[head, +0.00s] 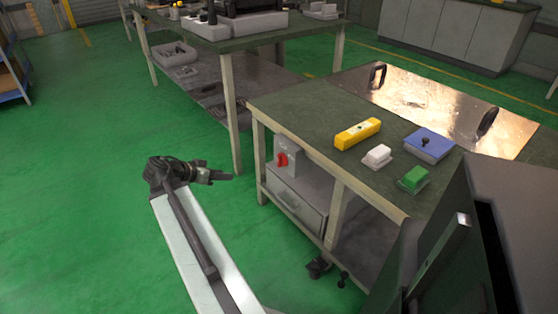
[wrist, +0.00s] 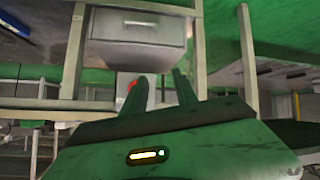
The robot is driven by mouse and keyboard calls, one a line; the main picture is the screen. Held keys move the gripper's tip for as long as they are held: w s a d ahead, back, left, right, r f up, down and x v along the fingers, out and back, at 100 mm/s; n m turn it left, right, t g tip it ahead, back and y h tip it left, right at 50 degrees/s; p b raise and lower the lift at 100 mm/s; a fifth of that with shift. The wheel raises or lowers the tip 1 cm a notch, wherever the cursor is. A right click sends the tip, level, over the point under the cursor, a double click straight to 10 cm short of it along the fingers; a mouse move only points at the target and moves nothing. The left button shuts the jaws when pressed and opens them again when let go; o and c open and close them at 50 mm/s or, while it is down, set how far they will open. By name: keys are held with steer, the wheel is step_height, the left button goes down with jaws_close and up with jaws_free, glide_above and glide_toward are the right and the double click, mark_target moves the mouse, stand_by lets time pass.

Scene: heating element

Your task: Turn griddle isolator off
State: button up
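The griddle isolator (head: 293,151) is a grey box with a red rotary knob (head: 282,159) on its front. It sits under the worktop, above a grey drawer unit. I cannot tell the knob's setting. My gripper (head: 224,177) is left of the isolator in the head view, apart from it and pointing towards the bench. The wrist view looks upside down. There my gripper's fingers (wrist: 161,76) stand apart with nothing between them. The red knob (wrist: 132,86) shows just beside the left finger, which partly hides it and the isolator box.
The bench (head: 300,108) carries a metal griddle plate (head: 430,95), a yellow tester-like block (head: 358,134), and white, blue and green boxes. The drawer (head: 296,200) is below the isolator, between bench legs. A dark cabinet (head: 510,220) stands at right.

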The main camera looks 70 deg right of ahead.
mark_target(278, 157)
steer(key=s+d+m+g+b, duration=0.1)
steer(key=s+d, duration=0.3)
steer(key=s+d+m+g+h+b, duration=0.1)
steer(key=s+d+m, duration=0.1)
steer(key=s+d, duration=0.3)
steer(key=s+d+m+g+b, duration=0.1)
steer(key=s+d, duration=0.3)
steer(key=d, duration=0.1)
steer(key=shift+s+r+m+h, duration=0.3)
steer(key=shift+s+m, duration=0.1)
steer(key=shift+s+d+b, duration=0.2)
steer(key=shift+d+b, duration=0.1)
